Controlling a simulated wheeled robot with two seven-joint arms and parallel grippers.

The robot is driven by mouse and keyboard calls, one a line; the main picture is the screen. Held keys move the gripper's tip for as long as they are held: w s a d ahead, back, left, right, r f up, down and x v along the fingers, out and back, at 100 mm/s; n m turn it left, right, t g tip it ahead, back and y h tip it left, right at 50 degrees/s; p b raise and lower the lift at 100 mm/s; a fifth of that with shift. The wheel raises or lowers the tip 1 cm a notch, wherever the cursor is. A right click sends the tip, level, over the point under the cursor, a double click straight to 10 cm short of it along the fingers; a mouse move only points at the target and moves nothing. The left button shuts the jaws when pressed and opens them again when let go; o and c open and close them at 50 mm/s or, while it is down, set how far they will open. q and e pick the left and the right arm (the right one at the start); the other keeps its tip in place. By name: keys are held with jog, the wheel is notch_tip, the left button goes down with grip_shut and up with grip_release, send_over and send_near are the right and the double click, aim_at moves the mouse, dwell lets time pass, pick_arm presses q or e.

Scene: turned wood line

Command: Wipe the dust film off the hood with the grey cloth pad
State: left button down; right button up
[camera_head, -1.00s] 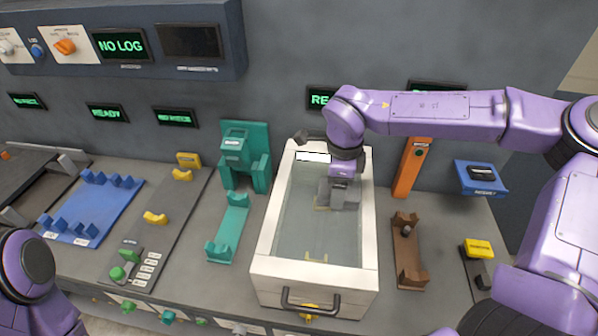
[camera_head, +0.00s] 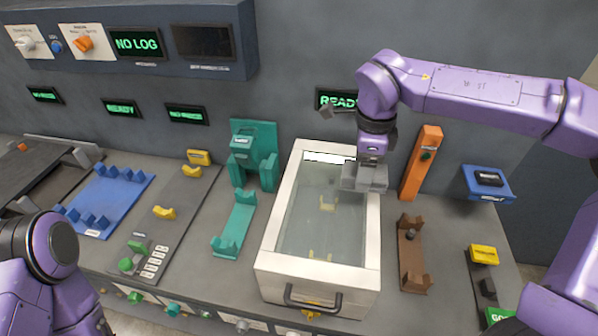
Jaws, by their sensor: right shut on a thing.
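The hood (camera_head: 268,263) is a white-framed box with a clear, greyish top and a dark front handle, in the middle of the bench. A faint haze shows on its top; I cannot tell how much is dust film. My right gripper (camera_head: 365,180) is over the hood's right side, towards the back. It is shut on a grey block-like thing, likely the grey cloth pad; pad and grey fingers are hard to tell apart. I cannot tell whether it touches the hood. My left arm shows at the lower left, but its gripper is out of view.
A teal stand (camera_head: 262,165) and teal cradle (camera_head: 236,226) are left of the hood. A brown cradle (camera_head: 411,262), an orange post (camera_head: 422,165) and a blue block (camera_head: 487,184) are to its right. The wall with green displays (camera_head: 136,44) rises behind.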

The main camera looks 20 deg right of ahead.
jog(key=shift+a+r, duration=0.1)
jog(key=shift+r, duration=0.75)
jog(key=shift+f, duration=0.1)
